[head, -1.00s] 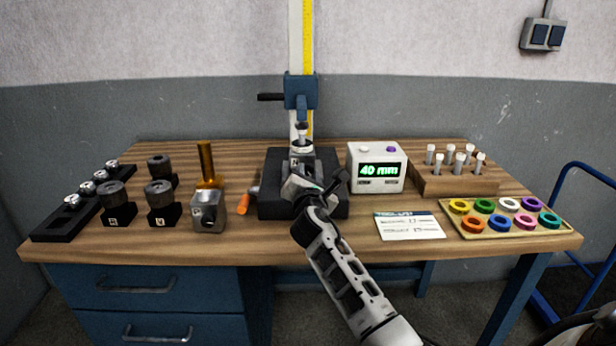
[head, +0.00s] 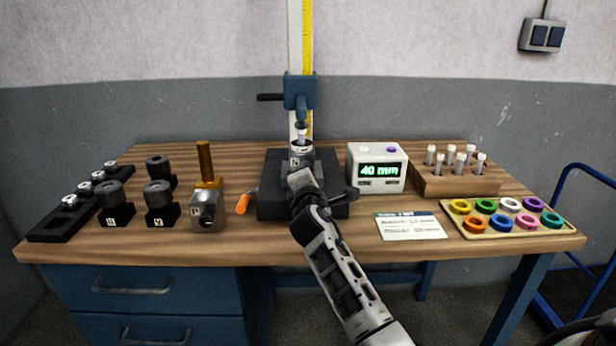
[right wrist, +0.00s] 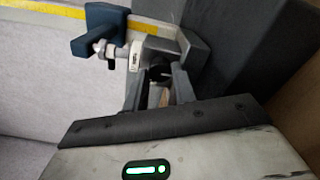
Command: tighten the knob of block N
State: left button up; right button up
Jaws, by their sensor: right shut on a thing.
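Block N (head: 297,161) is a grey block with a letter label, standing on the dark base (head: 330,164) under the height stand. A white collar and a pin show above it. In the right wrist view the grey block (right wrist: 168,50) lies just beyond my fingers. My right gripper (right wrist: 163,88) is shut on the knob at the block's near side; the knob is mostly hidden between the fingers. In the head view my right gripper (head: 301,175) reaches the block from the front, and its wrist covers the knob. My left gripper is not in view.
A display box (head: 378,167) reading 40 mm stands right of the base. Farther right are a pin rack (head: 455,184) and a tray of coloured rings (head: 555,232).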

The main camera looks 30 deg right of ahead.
dwell(0.3)
jog(key=o, duration=1)
jog(key=v, duration=1.6)
jog(key=shift+a+f+b, duration=0.1)
jog(key=shift+b, duration=0.3)
